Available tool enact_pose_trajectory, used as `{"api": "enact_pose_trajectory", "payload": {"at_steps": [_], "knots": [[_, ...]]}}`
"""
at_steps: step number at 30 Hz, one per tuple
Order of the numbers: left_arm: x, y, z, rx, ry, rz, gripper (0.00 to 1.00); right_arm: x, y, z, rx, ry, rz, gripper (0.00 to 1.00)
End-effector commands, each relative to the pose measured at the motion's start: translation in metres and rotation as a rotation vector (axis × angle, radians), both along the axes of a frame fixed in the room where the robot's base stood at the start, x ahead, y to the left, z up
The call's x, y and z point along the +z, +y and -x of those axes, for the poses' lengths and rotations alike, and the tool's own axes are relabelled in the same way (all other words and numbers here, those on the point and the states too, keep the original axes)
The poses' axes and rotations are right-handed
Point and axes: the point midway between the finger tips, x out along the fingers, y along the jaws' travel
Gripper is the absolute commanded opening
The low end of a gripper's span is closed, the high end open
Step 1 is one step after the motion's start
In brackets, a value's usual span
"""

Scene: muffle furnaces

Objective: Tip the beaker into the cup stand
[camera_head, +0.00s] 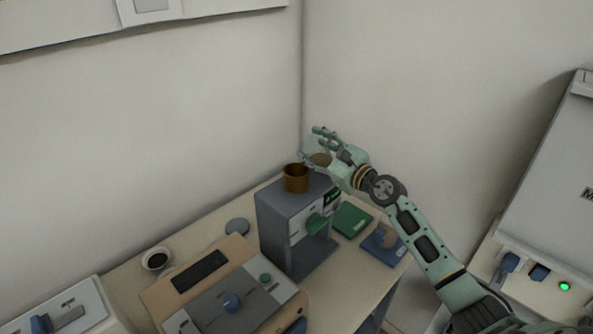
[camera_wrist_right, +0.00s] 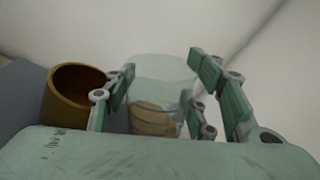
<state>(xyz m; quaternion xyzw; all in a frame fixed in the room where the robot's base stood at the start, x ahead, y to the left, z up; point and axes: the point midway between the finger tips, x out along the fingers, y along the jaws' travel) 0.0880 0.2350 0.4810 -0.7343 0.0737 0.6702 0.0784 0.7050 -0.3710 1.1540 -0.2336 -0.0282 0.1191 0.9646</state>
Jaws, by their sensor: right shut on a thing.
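My right gripper (camera_head: 328,147) is shut on a clear glass beaker (camera_head: 309,157) with brown contents, above the grey machine. In the right wrist view the beaker (camera_wrist_right: 160,85) sits between the fingers of the gripper (camera_wrist_right: 165,100), with the brown contents low inside. How far it is tilted is hard to tell. The brown, open-topped cup stand (camera_head: 296,178) stands upright on top of the grey machine (camera_head: 288,205), just below and left of the beaker. In the right wrist view the cup stand (camera_wrist_right: 75,98) is left of the fingers, apart from the beaker. My left gripper is out of view.
A table (camera_head: 225,215) carries the machine, a wooden-framed panel (camera_head: 235,285), a small white cup with dark contents (camera_head: 157,259), a grey disc (camera_head: 237,227), a green pad (camera_head: 351,220) and a blue item (camera_head: 384,243). Walls meet in a corner behind.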

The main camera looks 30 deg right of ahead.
Motion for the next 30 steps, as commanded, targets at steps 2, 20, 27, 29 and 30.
{"api": "enact_pose_trajectory", "payload": {"at_steps": [2, 20, 27, 29, 30], "knots": [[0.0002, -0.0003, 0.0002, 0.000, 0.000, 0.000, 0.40, 0.0008, 0.0001, -0.0001, 0.000, -0.001, -0.001, 0.01], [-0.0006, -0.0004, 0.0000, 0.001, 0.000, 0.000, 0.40, 0.0035, 0.0025, 0.0004, 0.001, -0.018, 0.069, 0.01], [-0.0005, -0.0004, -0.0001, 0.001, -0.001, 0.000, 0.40, 0.0036, 0.0024, 0.0004, 0.001, -0.018, 0.067, 0.01], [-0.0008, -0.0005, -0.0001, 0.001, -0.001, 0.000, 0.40, 0.0036, 0.0024, 0.0004, 0.001, -0.018, 0.070, 0.01], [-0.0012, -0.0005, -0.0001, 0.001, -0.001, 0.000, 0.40, 0.0039, 0.0023, 0.0004, 0.001, -0.020, 0.077, 0.01]]}}
